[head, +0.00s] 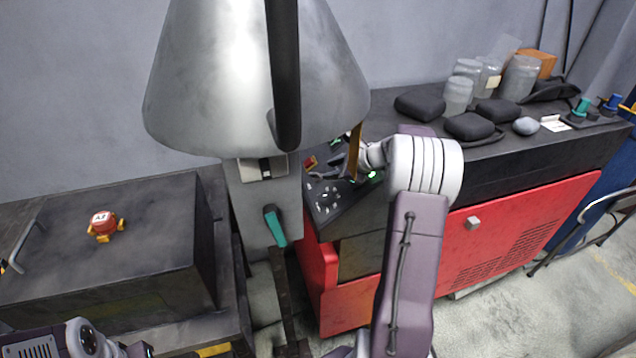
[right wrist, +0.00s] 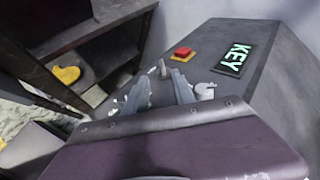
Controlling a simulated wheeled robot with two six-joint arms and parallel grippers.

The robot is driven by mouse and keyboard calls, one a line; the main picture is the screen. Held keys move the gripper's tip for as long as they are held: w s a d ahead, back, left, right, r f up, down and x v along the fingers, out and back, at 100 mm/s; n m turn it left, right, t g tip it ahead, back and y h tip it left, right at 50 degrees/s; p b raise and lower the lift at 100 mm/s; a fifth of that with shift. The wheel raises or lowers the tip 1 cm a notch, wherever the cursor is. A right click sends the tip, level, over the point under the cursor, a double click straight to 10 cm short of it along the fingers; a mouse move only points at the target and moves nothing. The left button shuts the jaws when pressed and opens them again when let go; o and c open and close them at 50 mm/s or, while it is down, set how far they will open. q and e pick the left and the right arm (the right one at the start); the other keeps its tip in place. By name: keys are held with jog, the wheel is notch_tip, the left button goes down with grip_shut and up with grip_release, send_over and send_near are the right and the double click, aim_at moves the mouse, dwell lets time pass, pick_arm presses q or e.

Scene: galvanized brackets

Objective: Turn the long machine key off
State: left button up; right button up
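My right gripper (head: 332,177) is over the sloped dark control panel (head: 325,205) in the head view. In the right wrist view its two grey fingers (right wrist: 162,92) stand apart. A small upright grey piece (right wrist: 162,68), possibly the key, shows between and beyond the fingertips; I cannot tell whether they touch it. A round silver fitting (right wrist: 205,91) sits just right of the fingers. A lit green KEY sign (right wrist: 235,58) and a red button (right wrist: 182,53) are beyond. My left gripper is at the bottom left edge (head: 138,350), mostly cut off; its fingers are unclear.
A metal cone (head: 200,90) hangs close above the panel. A grey post with a teal lever (head: 274,226) stands left of it. A red cabinet (head: 520,230) bears jars (head: 458,95) and black pads (head: 470,126). A dark box (head: 150,260) with a red-topped item (head: 103,222) is left.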

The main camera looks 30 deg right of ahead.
aim_at(317, 173)
jog(key=shift+w+d+f, duration=0.4)
jog(key=shift+w+f, duration=0.25)
jog(key=x, duration=0.5)
jog(key=p+x, duration=0.1)
jog(key=x, duration=0.1)
jog(key=shift+w+a, duration=0.15)
jog(key=shift+a, duration=0.25)
jog(key=shift+w+d+f, duration=0.1)
jog(key=shift+w+f, duration=0.05)
jog(key=shift+f, duration=0.05)
jog(key=shift+r, duration=0.1)
jog(key=shift+c, duration=0.6)
grip_shut()
